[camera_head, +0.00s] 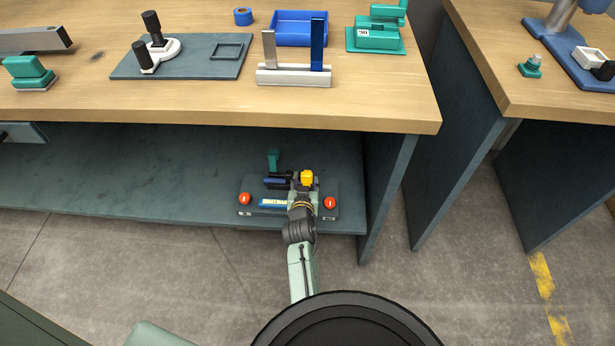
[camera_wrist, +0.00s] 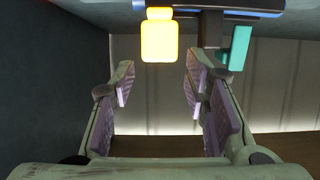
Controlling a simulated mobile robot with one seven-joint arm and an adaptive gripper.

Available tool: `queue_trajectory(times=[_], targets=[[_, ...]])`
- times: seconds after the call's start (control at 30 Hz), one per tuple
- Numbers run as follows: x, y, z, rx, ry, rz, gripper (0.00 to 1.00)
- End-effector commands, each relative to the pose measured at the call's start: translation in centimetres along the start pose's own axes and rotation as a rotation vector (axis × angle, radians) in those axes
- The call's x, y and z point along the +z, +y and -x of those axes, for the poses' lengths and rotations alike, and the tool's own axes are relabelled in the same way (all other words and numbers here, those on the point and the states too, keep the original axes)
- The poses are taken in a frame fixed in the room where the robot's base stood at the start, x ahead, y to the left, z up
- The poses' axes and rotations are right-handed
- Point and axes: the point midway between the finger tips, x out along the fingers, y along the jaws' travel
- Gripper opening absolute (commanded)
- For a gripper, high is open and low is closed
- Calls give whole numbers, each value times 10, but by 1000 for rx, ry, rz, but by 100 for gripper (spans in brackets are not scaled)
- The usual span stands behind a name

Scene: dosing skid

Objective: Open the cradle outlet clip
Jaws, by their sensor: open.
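I cannot tell which part is the cradle outlet clip. My gripper (camera_wrist: 158,88) is open and empty in the wrist view. The yellow block (camera_wrist: 160,40) shows just beyond the fingertips, midway between the fingers and apart from them. The teal piece (camera_wrist: 239,48) is to its right. In the head view my wrist hides part of the unit.
The bench top (camera_head: 200,100) overhangs the shelf (camera_head: 120,180). A dark side panel (camera_head: 385,190) stands close to the right of the unit. In the wrist view a dark wall (camera_wrist: 60,80) fills the left. Open shelf lies left of the unit.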

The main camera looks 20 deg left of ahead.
Motion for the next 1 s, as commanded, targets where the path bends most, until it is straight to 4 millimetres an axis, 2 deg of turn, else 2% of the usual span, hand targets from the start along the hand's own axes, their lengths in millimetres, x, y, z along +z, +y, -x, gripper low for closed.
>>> queue_trajectory(times=[0.03,0.1,0.3,0.67,1.0], targets=[[3,0,-13,-1,2,0,42],[3,0,-24,0,2,1,42],[1,0,-47,0,1,0,42],[0,0,-52,0,-1,1,42],[0,0,-51,0,0,1,20]])
